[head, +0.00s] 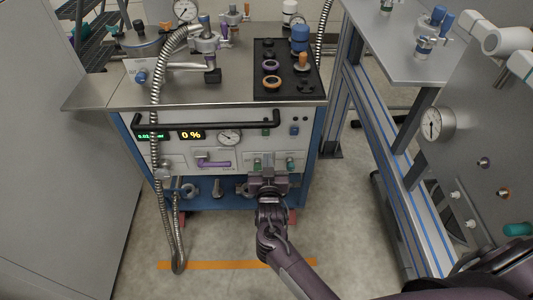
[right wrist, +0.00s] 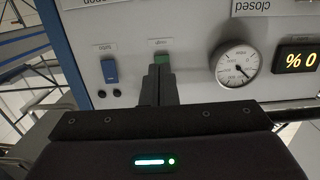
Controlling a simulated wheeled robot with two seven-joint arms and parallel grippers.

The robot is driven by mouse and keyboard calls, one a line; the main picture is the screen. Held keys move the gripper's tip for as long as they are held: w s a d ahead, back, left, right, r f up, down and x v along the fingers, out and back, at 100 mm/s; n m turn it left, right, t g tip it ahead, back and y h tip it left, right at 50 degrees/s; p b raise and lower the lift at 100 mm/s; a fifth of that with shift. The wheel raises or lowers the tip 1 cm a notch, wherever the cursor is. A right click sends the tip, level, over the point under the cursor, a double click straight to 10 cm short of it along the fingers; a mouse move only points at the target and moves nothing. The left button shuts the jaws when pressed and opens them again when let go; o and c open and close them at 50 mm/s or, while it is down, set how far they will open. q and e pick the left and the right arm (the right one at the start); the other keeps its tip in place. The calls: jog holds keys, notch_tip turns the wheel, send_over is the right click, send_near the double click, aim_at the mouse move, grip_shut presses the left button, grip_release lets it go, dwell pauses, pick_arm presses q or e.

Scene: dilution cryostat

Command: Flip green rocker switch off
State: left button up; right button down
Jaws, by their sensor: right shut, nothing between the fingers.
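The green rocker switch (right wrist: 162,58) shows in the right wrist view, which sees the panel upside down. It sits on the pale front panel under a small label, between a blue rocker and a round gauge. My right gripper (right wrist: 158,72) is shut and empty, its fingertips in line with the green switch and covering part of it. I cannot tell whether they touch it or which way the rocker is tilted. In the head view the right gripper (head: 268,172) is in front of the cabinet's panel; I cannot make out the switch clearly there. My left gripper is not in view.
A blue rocker (right wrist: 110,72), a gauge (right wrist: 237,65) and a display (right wrist: 297,58) flank the switch. A black handle bar (head: 210,125) crosses the panel. A metal hose (head: 156,110) hangs at the left. A steel frame (head: 375,130) stands to the right; floor in front is open.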

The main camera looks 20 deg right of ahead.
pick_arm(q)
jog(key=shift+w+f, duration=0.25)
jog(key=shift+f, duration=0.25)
pick_arm(e)
jog(key=s+a+f, duration=0.1)
jog(key=s+a, duration=0.1)
jog(key=s, duration=0.4)
jog(key=shift+s, duration=0.4)
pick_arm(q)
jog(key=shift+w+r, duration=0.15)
pick_arm(e)
jog(key=shift+f, duration=0.1)
